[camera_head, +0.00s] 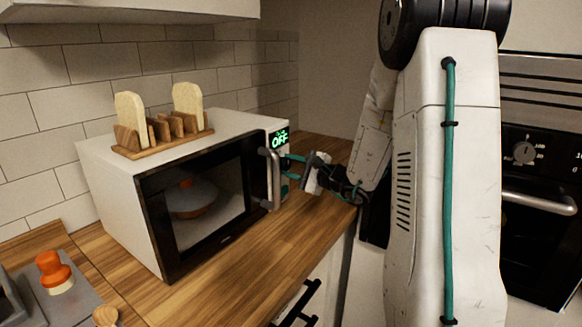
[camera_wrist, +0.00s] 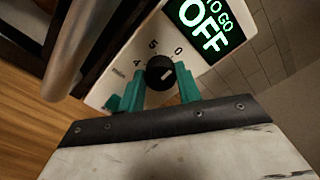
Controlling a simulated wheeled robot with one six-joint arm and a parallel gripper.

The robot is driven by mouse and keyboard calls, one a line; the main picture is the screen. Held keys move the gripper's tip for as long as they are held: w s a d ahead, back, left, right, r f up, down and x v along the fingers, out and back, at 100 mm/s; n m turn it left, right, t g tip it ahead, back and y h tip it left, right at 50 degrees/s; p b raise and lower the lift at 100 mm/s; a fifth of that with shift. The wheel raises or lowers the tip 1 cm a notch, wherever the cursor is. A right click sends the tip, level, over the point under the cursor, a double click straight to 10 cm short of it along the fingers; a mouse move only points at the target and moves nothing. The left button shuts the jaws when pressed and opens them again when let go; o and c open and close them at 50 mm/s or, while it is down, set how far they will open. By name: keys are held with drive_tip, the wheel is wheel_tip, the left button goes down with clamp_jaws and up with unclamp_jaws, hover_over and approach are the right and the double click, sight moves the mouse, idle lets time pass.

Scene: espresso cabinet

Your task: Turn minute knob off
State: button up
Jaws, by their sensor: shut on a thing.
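The white microwave (camera_head: 110,185) stands on the wooden counter, its control panel at the right end of its front. In the wrist view the black minute knob (camera_wrist: 160,72) sits on the light panel, with the marks 0, 5, 4 and "min" around it. A light mark shows on its face; its exact setting is hard to tell. My gripper (camera_wrist: 160,80) has its teal fingers on either side of the knob, shut on it. In the head view my gripper (camera_head: 289,168) reaches the panel from the right, and the knob there is mostly hidden. The green display (camera_wrist: 206,25) reads "TO GO OFF".
The metal door handle (camera_head: 271,178) stands out close beside the panel; it also shows at the wrist view's left (camera_wrist: 82,45). A lidded pot (camera_head: 190,200) shows through the door window. A wooden toast rack (camera_head: 163,145) sits on top. The counter in front (camera_head: 240,255) is clear.

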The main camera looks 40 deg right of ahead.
drive_tip(key=o, duration=1)
drive_tip(key=v, duration=0.8)
